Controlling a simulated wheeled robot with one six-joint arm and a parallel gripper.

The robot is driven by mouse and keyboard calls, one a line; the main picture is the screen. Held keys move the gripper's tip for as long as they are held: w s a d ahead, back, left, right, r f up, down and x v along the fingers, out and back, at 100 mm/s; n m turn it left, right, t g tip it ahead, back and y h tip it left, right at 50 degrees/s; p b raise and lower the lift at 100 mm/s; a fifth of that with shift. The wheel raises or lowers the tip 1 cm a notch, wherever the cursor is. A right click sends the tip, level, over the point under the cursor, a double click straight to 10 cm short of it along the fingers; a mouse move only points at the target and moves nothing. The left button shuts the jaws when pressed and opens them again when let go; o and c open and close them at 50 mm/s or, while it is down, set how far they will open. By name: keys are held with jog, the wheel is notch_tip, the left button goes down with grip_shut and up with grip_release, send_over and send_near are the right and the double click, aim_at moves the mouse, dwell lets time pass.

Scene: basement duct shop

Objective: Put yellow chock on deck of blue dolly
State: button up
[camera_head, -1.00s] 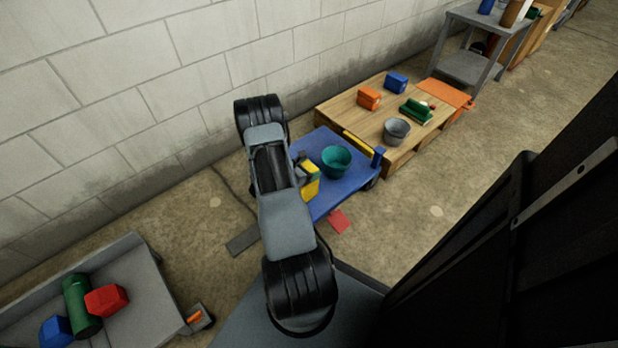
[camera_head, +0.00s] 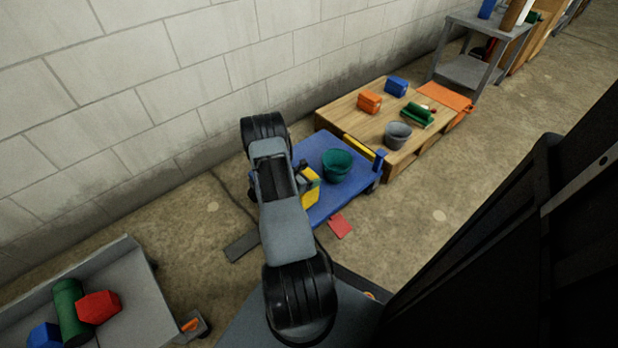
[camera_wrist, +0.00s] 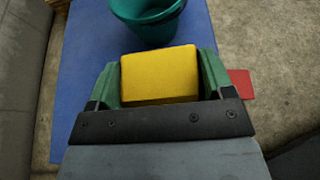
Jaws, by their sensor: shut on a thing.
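The yellow chock (camera_wrist: 160,73) is between the two green fingers of my gripper (camera_wrist: 160,80) in the wrist view, and the gripper is shut on it. In the head view the chock (camera_head: 310,190) shows beside my arm, at the near left part of the blue dolly (camera_head: 330,198). In the wrist view the dolly's blue deck (camera_wrist: 85,50) lies beneath the chock. I cannot tell whether the chock touches the deck. A teal bucket (camera_head: 337,165) stands on the deck; it also shows just beyond the chock in the wrist view (camera_wrist: 150,22).
A wooden pallet (camera_head: 345,114) with blocks and a grey bucket (camera_head: 397,136) adjoins the dolly. A red plate (camera_head: 341,225) lies on the floor by the dolly. A grey cart (camera_head: 130,290) holding several blocks is at lower left. A block wall (camera_head: 150,80) runs behind.

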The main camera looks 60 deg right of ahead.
jog(key=shift+f, duration=0.1)
jog(key=o, duration=1.5)
jog(key=shift+c, duration=0.2)
